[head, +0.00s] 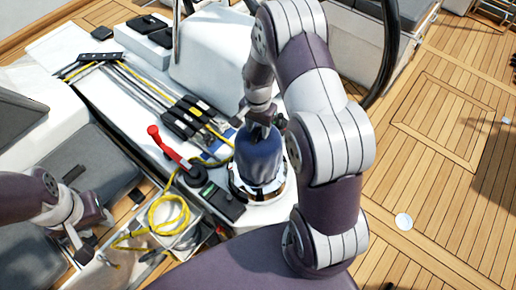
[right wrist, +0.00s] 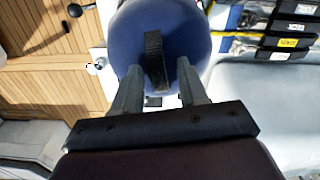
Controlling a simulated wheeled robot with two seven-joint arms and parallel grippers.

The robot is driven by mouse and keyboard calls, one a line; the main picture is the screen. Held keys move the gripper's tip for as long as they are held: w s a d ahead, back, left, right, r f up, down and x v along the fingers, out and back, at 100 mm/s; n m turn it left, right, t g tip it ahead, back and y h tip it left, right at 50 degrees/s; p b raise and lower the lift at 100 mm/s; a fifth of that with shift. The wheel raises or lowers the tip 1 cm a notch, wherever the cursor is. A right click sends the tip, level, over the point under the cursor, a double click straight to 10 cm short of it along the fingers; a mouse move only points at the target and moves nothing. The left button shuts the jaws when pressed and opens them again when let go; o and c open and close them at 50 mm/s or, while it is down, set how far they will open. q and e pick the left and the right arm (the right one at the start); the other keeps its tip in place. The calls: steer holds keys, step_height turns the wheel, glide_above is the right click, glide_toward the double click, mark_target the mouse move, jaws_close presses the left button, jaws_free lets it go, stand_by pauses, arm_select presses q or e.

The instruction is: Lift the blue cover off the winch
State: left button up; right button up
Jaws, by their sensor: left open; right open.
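The blue cover (head: 259,160) sits over the winch, whose shiny metal base (head: 262,193) shows below it on the white coaming. My right gripper (head: 262,128) is above the top of the cover. In the right wrist view, the cover (right wrist: 192,22) has a black strap loop (right wrist: 155,60) on top. The open fingers of my right gripper (right wrist: 157,88) stand on either side of this strap, with gaps to it. Whether the fingertips touch the cover I cannot tell. My left gripper (head: 88,238) is open and empty at the lower left, far from the winch.
A yellow rope coil (head: 168,213) lies in a bin at the front left. The wheel (head: 388,50) stands behind my right arm. Teak deck (head: 450,190) at right is mostly clear.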

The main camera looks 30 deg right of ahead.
steer(key=shift+s+d, duration=0.1)
steer(key=shift+d, duration=0.05)
steer(key=shift+c, duration=1.2)
steer(key=shift+r, duration=0.1)
steer(key=c, duration=0.5)
jaws_close()
steer(key=shift+a, duration=0.25)
steer(key=shift+d, duration=0.1)
